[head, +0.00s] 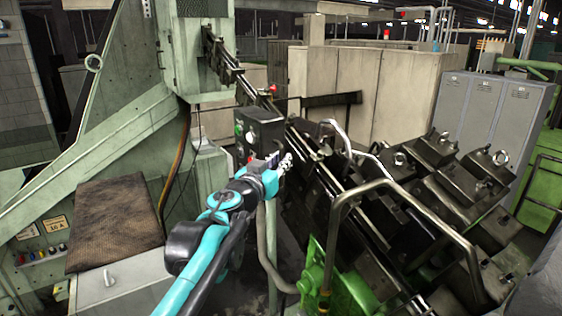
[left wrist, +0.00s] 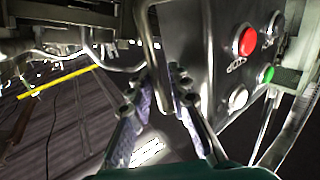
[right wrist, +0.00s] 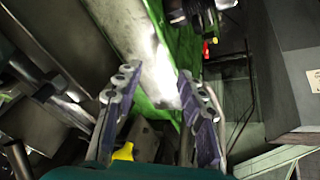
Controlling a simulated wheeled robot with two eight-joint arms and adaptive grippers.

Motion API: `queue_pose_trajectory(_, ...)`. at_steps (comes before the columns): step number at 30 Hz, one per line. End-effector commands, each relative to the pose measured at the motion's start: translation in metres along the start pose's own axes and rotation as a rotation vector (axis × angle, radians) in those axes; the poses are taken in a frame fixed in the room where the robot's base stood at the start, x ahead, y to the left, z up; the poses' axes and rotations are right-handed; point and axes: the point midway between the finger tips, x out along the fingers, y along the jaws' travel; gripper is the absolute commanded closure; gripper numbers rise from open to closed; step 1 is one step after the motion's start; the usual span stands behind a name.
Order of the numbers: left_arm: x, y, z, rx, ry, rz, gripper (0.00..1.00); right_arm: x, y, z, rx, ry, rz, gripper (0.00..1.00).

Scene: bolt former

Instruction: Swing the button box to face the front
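The button box (head: 264,128) is a dark box on a post near the middle of the head view, with green and white buttons on the side I see. In the left wrist view its button face (left wrist: 222,75) fills the upper right, with red, green and white buttons. My left gripper (head: 280,163) is at the lower part of the box. In the left wrist view the gripper (left wrist: 160,80) has its fingers apart, and a metal bar handle (left wrist: 149,40) beside the box shows between the fingertips. I cannot tell whether they touch it. My right gripper (right wrist: 158,75) is open and empty.
Dark machine tooling with bent handrails (head: 385,190) fills the right side. A green machine frame (head: 110,140) with a brown mat (head: 115,222) stands at left. Grey cabinets (head: 488,110) stand behind.

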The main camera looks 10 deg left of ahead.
Motion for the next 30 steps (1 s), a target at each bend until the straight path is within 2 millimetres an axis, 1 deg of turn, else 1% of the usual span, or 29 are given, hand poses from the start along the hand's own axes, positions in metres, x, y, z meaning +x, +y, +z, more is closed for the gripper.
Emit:
queue_pose_trajectory(10,-0.001,0.0,0.0,-0.001,0.0,0.001,0.82,0.0,0.0,0.0,0.0,0.0,0.0,0.6)
queue_pose_trajectory(14,-0.009,0.0,-0.001,-0.001,0.0,0.001,0.82,0.0,0.0,0.0,0.0,0.0,0.0,0.6)
queue_pose_trajectory(17,-0.025,0.0,0.0,-0.001,0.0,0.0,0.82,0.0,0.0,0.0,0.0,0.0,0.0,0.6)
queue_pose_trajectory(24,-0.077,-0.001,0.0,-0.001,0.0,-0.002,0.82,0.0,0.0,0.0,0.0,0.0,0.0,0.6)
queue_pose_trajectory(27,-0.095,0.0,0.001,-0.001,0.0,0.0,0.82,0.0,0.0,0.0,0.0,0.0,0.0,0.6)
queue_pose_trajectory(30,-0.108,-0.001,0.0,-0.001,0.0,-0.001,0.82,0.0,0.0,0.0,0.0,0.0,0.0,0.6)
